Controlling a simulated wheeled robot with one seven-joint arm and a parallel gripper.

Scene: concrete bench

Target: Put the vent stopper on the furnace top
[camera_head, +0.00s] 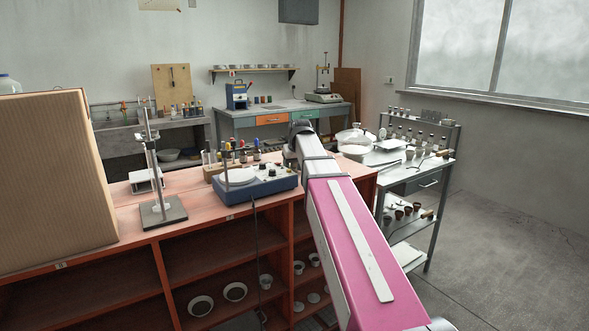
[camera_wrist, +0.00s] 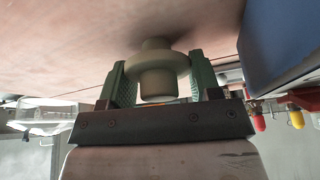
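The vent stopper (camera_wrist: 157,83), a pale piece with a wide flange and a narrower round part, sits between the green fingers of my gripper (camera_wrist: 160,78) in the wrist view. The flange edges lie close to both fingertips, with gaps beside the narrower part. I cannot tell whether the fingers press on it, or whether it touches the reddish bench top (camera_wrist: 60,40). In the head view my arm hides gripper and stopper. I cannot identify the furnace for sure; a large tan ribbed box (camera_head: 52,180) stands at the left of the bench.
A blue instrument (camera_head: 255,190) with a white disc stands left of my arm; its side also shows in the wrist view (camera_wrist: 285,45). A metal stand (camera_head: 160,190) is further left. A glass vessel (camera_head: 354,140) and a grey trolley (camera_head: 412,183) are to the right.

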